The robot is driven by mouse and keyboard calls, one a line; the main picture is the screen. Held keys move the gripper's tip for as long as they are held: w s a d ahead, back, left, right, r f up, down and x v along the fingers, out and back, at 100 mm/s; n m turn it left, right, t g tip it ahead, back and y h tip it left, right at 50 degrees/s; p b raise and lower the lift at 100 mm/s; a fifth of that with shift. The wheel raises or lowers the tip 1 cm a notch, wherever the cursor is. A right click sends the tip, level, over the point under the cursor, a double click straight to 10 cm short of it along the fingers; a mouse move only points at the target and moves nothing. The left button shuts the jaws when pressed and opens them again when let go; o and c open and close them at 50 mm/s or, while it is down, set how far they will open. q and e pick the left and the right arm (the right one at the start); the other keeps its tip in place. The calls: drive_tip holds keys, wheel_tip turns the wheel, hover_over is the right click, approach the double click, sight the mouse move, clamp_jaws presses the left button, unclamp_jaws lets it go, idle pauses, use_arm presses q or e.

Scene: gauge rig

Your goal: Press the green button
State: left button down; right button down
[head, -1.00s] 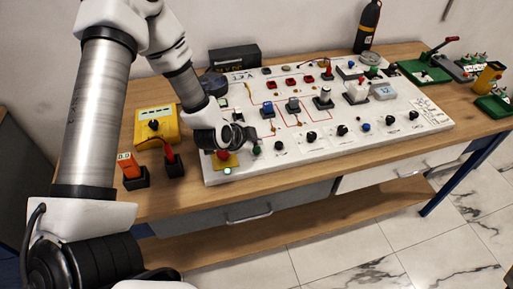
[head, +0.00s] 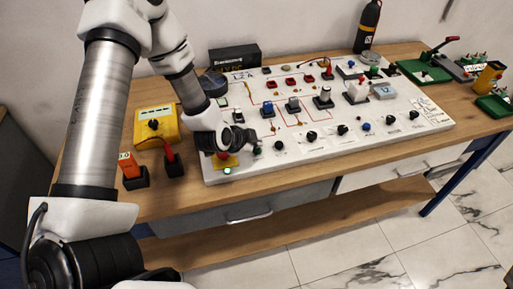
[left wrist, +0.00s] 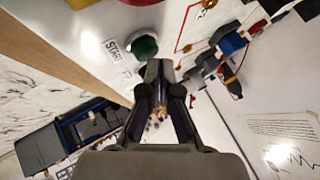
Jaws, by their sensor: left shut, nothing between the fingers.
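The green button (head: 257,149) is a small round dark-green cap near the front left of the white sloped panel. In the left wrist view the green button (left wrist: 145,46) sits beside a START label (left wrist: 112,48). My left gripper (head: 251,137) is shut and empty, low over the panel, with its tips close behind the button in the head view. In the left wrist view the left gripper's tips (left wrist: 160,68) show just below and right of the button. I cannot tell whether they touch it. My right gripper is out of view.
The white panel (head: 310,150) carries several knobs, sockets and switches. A yellow meter (head: 156,126) stands left of the panel.

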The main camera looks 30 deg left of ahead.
sight(256, 149)
use_arm(q)
drive_tip(key=shift+f+b, duration=0.3)
drive_tip(key=shift+f, duration=0.15)
idle(0.6)
idle(0.4)
drive_tip(key=shift+r+p, duration=0.95)
drive_tip(key=shift+p, duration=0.05)
wheel_tip(256, 149, up, 5)
drive_tip(key=p, duration=0.5)
drive_tip(key=shift+r, duration=0.1)
drive_tip(key=shift+f, duration=0.2)
